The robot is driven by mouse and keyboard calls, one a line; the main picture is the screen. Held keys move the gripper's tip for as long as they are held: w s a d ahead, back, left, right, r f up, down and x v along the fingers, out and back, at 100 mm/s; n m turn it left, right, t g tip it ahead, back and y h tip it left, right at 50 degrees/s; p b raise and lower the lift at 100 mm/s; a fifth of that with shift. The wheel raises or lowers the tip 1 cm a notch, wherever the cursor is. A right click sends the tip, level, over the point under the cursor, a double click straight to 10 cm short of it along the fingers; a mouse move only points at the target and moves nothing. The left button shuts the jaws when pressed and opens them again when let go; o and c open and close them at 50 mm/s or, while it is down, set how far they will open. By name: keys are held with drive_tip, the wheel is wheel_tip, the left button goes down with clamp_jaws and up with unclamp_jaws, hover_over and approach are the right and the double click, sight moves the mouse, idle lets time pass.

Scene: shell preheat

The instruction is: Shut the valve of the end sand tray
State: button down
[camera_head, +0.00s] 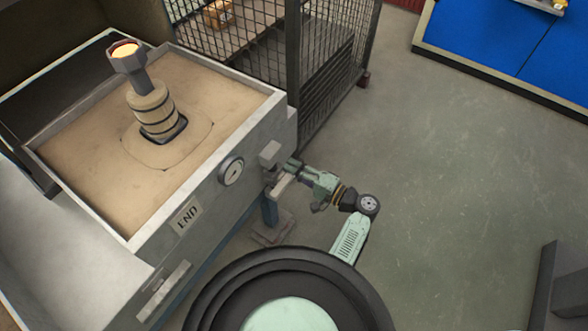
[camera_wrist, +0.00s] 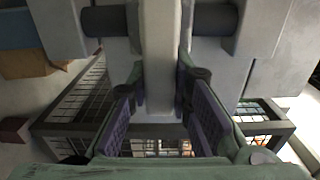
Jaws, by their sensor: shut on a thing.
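The end sand tray (camera_head: 208,199) is a grey box of tan sand with an "END" label (camera_head: 188,216) and a round gauge (camera_head: 231,171) on its front wall. Its valve has a pale grey lever (camera_head: 281,187) near the wall's right end. In the wrist view the lever (camera_wrist: 160,50) is a pale bar running up the middle, with a dark round rod across behind it. My gripper (camera_head: 288,179) is shut on the lever, with one finger on each side, as the wrist view (camera_wrist: 160,88) shows.
A ribbed shell form (camera_head: 152,108) with a glowing cup on top (camera_head: 125,55) stands in the sand. A wire mesh cage (camera_head: 330,60) stands behind the tray. A blue panel (camera_head: 490,40) lies at upper right. Open floor (camera_head: 450,180) spreads to the right.

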drive_tip(key=c, duration=1.4)
unclamp_jaws()
drive_tip(key=shift+c, duration=0.2)
drive_tip(key=v, duration=1.2)
drive_tip(key=shift+s+d, duration=0.1)
